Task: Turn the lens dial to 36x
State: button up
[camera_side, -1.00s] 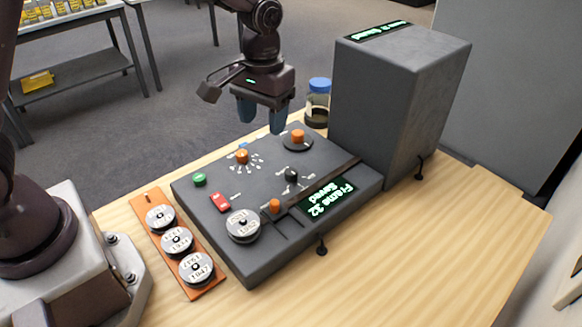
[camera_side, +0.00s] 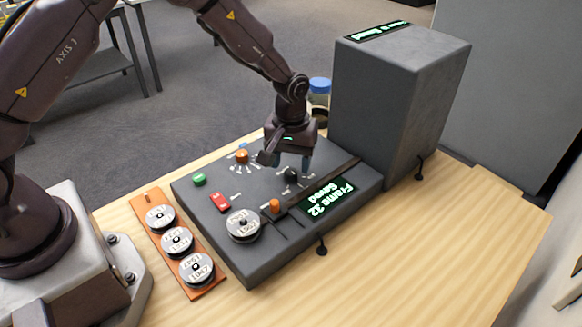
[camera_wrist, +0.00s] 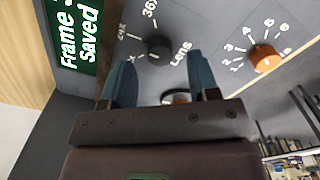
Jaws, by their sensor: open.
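The lens dial (camera_side: 291,175) is a small black knob on the grey console. In the wrist view the same black dial (camera_wrist: 157,46) has "Lens" printed beside it, with the marks 24x and 36x and a third mark hard to read. I cannot tell which mark it points at. My gripper (camera_side: 293,165) is open, pointing down just above the dial. In the wrist view my gripper's blue fingers (camera_wrist: 160,72) lie on either side of the dial, apart from it, with nothing held.
An orange numbered knob (camera_side: 242,156), a green button (camera_side: 199,179), a red switch (camera_side: 220,201) and a reel (camera_side: 243,225) surround the dial. A tall grey box (camera_side: 385,95) and a blue-lidded jar (camera_side: 319,88) stand behind.

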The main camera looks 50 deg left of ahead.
aim_at(291, 175)
jog(key=shift+f, duration=1.25)
jog(key=c, duration=0.9)
jog(key=shift+m, duration=0.4)
jog(key=m, duration=0.4)
jog(key=shift+m, duration=0.4)
jog(key=m, duration=0.5)
jog(key=shift+r, duration=0.1)
